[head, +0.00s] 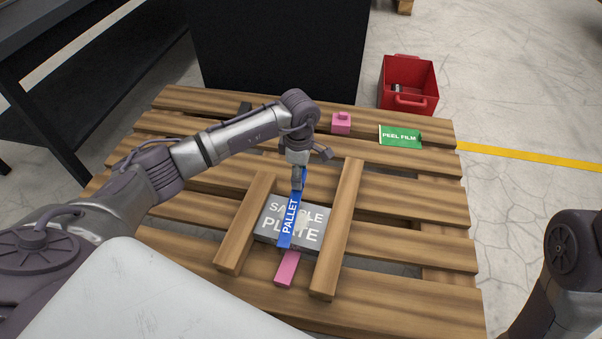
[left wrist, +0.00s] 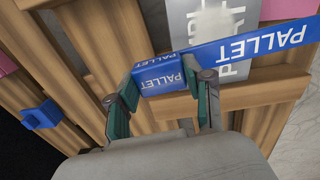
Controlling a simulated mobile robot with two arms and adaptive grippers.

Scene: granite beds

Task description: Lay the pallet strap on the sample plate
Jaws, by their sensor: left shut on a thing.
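The blue pallet strap (head: 291,217), lettered PALLET, runs lengthwise across the grey sample plate (head: 311,238) as seen from the head. My left gripper (head: 298,183) is shut on a blue lettered block at the strap's far end, which also shows in the left wrist view (left wrist: 158,75). The strap (left wrist: 262,42) stretches from there over the plate (left wrist: 192,20) and hides part of its lettering. I cannot tell whether the strap touches the plate. My right gripper is out of view; only part of that arm shows at the lower right.
Wooden bars (head: 245,222) and (head: 337,228) flank the plate on the slatted pallet. A pink piece (head: 287,268) lies at its near side. A pink knobbed block (head: 341,123) and green peel film (head: 400,136) lie farther back. A red crate (head: 408,80) stands on the floor behind.

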